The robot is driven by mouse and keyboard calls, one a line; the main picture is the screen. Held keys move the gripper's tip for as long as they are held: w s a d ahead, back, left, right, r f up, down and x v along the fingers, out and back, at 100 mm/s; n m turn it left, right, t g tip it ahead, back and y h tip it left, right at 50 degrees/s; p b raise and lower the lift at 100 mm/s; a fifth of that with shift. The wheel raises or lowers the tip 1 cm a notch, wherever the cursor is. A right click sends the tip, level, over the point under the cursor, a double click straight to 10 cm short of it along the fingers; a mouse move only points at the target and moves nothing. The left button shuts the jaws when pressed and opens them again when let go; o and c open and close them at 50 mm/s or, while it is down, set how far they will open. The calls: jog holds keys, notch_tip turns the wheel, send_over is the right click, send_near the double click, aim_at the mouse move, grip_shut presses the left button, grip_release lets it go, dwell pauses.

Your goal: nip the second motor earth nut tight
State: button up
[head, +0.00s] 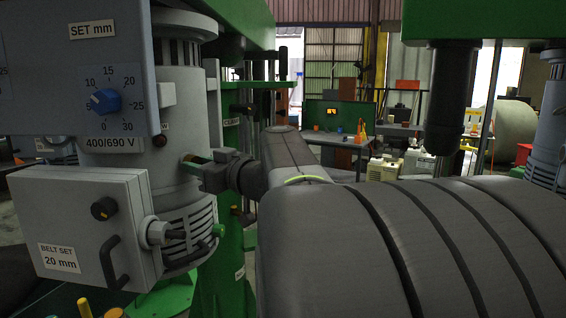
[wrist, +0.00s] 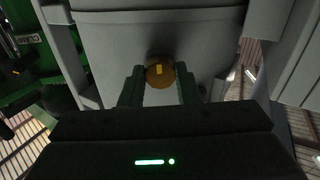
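The motor (head: 172,100) is a grey ribbed upright body at the left of the head view. Its grey casing (wrist: 165,30) fills the top of the wrist view. A round brass-coloured nut (wrist: 160,77) with a yellow mark sits on that casing, below a dark round hole or shadow. My gripper (wrist: 160,80) has one dark green finger on each side of the nut, with little or no gap visible. I cannot tell whether the fingers press on it. In the head view my gripper (head: 194,162) reaches left to the motor's side, and the nut is not clear there.
A control panel with a blue dial (head: 105,101) and a grey "BELT SET" box (head: 95,225) stand close in front of the motor. A green column (head: 228,130) rises just behind my wrist. A bench (head: 340,140) stands farther back.

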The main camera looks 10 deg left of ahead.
jog(key=shift+f+m+b, duration=0.15)
jog(key=shift+m+b, duration=0.15)
jog(key=shift+b, duration=0.15)
jog(key=shift+c, duration=0.3)
jog(key=shift+r+m+b, duration=0.2)
jog(key=shift+m+b, duration=0.1)
jog(key=shift+m, duration=11.3)
jog(key=o, duration=1)
jog(key=shift+c, duration=0.2)
